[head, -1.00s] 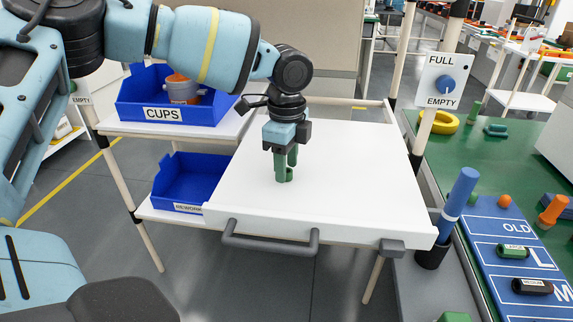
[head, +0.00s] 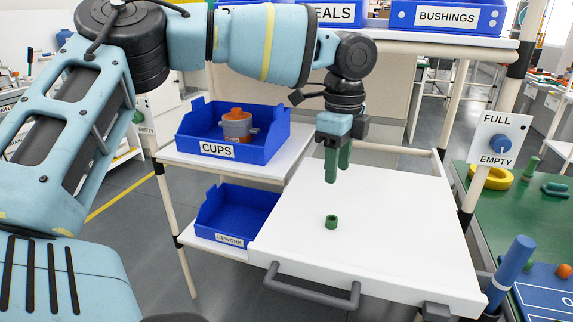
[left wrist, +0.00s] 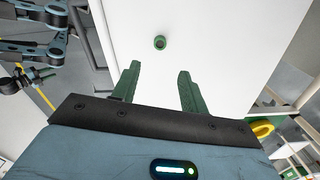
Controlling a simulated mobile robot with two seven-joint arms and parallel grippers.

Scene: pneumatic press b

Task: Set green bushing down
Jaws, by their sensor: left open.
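The green bushing (head: 331,222) stands on the white pull-out tray (head: 400,235), a small ring with its hole facing up. It also shows in the left wrist view (left wrist: 159,43), beyond the fingertips and apart from them. My left gripper (head: 337,178) is above the tray, behind and above the bushing in the head view. Its green fingers are apart and empty, which the left wrist view (left wrist: 156,78) shows clearly.
A FULL/EMPTY sign (head: 498,139) is at the right. The tray is otherwise bare, with a grey handle (head: 312,290) at its front.

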